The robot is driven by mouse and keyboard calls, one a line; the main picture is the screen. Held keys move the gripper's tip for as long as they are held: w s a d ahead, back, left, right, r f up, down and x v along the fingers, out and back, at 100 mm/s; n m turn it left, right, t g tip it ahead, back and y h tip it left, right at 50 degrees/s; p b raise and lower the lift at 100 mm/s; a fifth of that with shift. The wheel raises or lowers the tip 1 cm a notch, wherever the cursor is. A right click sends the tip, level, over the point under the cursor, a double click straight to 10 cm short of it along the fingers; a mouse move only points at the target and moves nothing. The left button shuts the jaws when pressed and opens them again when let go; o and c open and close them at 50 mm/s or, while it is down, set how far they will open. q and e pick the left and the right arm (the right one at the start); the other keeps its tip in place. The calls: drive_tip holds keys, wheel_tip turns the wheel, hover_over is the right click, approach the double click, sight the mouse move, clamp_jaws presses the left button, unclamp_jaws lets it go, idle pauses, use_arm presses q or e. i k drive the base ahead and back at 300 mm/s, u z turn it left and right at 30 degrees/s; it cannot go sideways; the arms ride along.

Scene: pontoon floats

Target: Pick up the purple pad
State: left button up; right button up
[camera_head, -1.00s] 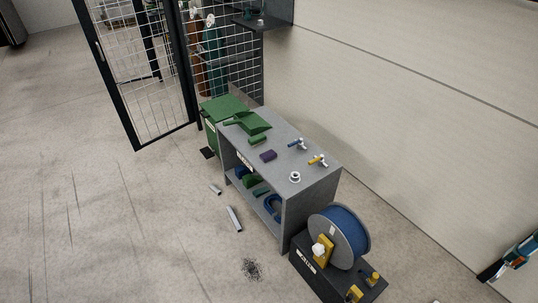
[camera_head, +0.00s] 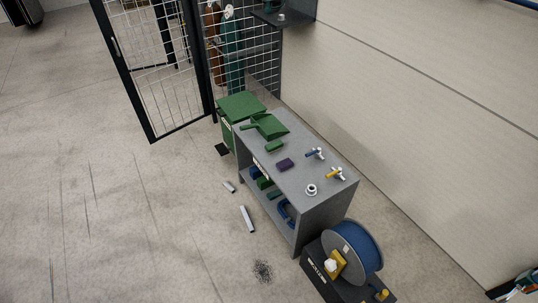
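The purple pad (camera_head: 285,165) is a small dark purple block lying flat on the top of the grey workbench (camera_head: 318,165). It sits near the middle of the bench top, between a small green block (camera_head: 274,146) and a white ring-shaped fitting (camera_head: 311,190). Nothing covers it. Neither of my grippers shows in the head view, and the bench is some distance away.
A green dustpan (camera_head: 270,126) and two valves, one blue-handled (camera_head: 316,153) and one yellow-handled (camera_head: 336,173), lie on the bench. A blue cable reel (camera_head: 357,247) stands at its near end, a green bin (camera_head: 241,106) at its far end. Pipe pieces (camera_head: 247,219) lie on the floor, left.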

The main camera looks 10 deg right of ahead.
sight(286, 164)
drive_tip(key=z, duration=0.05)
drive_tip(key=i, duration=0.75)
drive_tip(key=z, duration=0.85)
drive_tip(key=i, duration=0.7)
drive_tip(key=z, duration=0.6)
